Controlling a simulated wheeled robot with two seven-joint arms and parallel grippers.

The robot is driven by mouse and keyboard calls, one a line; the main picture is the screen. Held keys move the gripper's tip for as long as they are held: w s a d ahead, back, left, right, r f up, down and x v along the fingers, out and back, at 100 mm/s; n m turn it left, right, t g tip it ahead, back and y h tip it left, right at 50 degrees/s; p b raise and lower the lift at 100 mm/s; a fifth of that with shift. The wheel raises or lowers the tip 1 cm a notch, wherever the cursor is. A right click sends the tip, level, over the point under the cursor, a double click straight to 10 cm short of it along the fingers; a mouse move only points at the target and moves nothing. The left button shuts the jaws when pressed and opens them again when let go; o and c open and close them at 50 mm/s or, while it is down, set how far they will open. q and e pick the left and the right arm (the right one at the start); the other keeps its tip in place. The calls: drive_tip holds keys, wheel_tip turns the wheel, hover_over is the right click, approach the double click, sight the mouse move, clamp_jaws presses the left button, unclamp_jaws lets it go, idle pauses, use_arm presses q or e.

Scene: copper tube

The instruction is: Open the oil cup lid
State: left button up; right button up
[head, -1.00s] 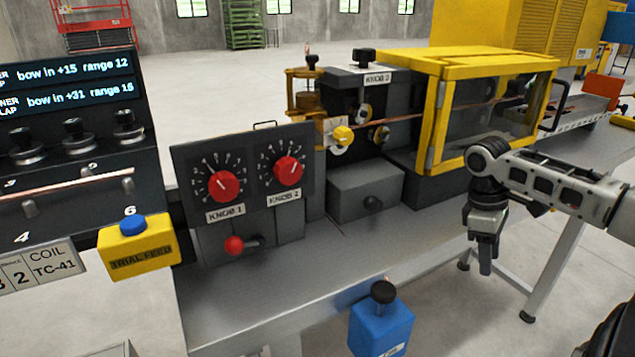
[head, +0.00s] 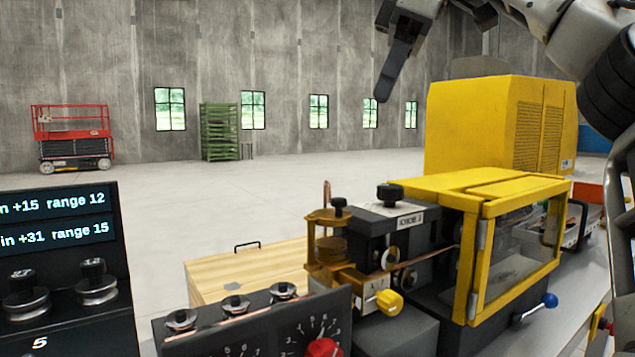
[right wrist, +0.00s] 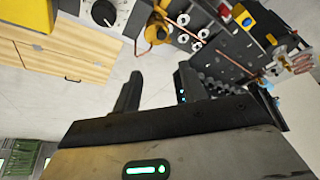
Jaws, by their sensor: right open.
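A brass cup-like fitting (head: 331,248) with a small black knob on top stands at the left end of the machine; it may be the oil cup, but I cannot tell for sure. A brass part (right wrist: 156,30) shows at the top of the right wrist view. My right gripper (head: 395,65) is raised high in the head view, above and apart from the machine, fingers pointing down. In the right wrist view its two fingers (right wrist: 155,88) are spread with nothing between them. My left gripper is out of view.
The machine has a yellow-framed guard (head: 470,250), a black knob (head: 390,194) on a grey block and a yellow knob (head: 389,302). A wooden box (head: 235,275) stands behind. A display panel (head: 60,215) is at left. The air above the machine is free.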

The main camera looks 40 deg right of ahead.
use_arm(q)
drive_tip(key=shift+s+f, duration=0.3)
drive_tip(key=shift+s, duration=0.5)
use_arm(e)
drive_tip(key=x, duration=1.5)
drive_tip(key=shift+s+a+f, duration=0.1)
drive_tip(key=shift+s+f, duration=0.05)
drive_tip(key=shift+f, duration=0.15)
clamp_jaws()
